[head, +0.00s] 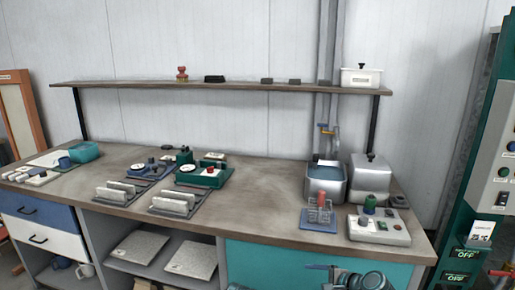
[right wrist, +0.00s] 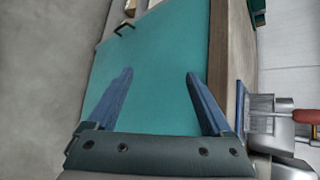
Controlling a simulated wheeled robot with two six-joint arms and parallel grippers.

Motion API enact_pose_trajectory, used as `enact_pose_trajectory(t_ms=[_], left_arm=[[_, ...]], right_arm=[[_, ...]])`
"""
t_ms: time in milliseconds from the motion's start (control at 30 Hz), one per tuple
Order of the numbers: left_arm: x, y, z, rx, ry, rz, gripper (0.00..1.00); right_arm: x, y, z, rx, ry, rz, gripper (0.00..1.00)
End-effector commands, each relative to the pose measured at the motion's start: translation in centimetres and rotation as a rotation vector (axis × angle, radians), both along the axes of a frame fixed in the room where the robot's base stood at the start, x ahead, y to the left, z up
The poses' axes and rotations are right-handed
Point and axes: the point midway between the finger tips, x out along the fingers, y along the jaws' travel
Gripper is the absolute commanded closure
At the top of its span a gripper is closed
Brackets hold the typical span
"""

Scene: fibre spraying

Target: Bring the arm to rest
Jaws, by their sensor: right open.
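My right gripper (right wrist: 159,76) is open and empty in the right wrist view, its two blue fingers wide apart in front of the teal bench panel (right wrist: 160,45). In the head view my right gripper (head: 322,268) shows at the bottom, right of the middle, in front of the same teal panel (head: 265,258) and below the worktop edge. Part of my arm shows beside it. My left gripper is not in view.
The worktop (head: 255,200) holds a red-handled rack on a blue mat (head: 318,226), a control box (head: 380,232), a metal basin (head: 325,188) and plate holders (head: 173,204). A shelf (head: 230,85) runs above. A green cabinet (head: 480,180) stands at right.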

Motion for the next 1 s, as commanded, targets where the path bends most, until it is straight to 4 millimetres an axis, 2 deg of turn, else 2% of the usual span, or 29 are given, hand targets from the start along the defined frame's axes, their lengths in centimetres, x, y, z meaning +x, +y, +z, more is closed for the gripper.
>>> enact_pose_trajectory(t_ms=[33, 100, 200, 300, 500, 700, 733, 1000], left_arm=[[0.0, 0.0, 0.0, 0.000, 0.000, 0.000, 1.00], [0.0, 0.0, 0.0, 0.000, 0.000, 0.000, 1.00], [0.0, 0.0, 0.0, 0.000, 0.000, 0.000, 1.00], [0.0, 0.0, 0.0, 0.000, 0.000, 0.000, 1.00], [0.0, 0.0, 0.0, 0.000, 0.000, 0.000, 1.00], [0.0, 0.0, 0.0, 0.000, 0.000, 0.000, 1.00], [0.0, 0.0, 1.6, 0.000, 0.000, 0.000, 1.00], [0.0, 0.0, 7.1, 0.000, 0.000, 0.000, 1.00]], right_arm=[[-1.4, 3.1, -1.6, -0.124, 0.008, 0.149, 0.15], [-3.7, 5.9, -3.8, -0.303, 0.013, 0.363, 0.15], [-7.1, 8.7, -6.5, -0.540, 0.019, 0.668, 0.15], [-10.1, 10.0, -8.3, -0.733, 0.025, 0.938, 0.15], [-14.0, 10.6, -9.6, -0.998, 0.046, 1.346, 0.15], [-16.5, 10.3, -9.5, -1.187, 0.083, 1.666, 0.15], [-16.4, 10.2, -8.0, -1.177, 0.082, 1.649, 0.15], [-16.2, 10.1, -2.5, -1.172, 0.082, 1.637, 0.15]])
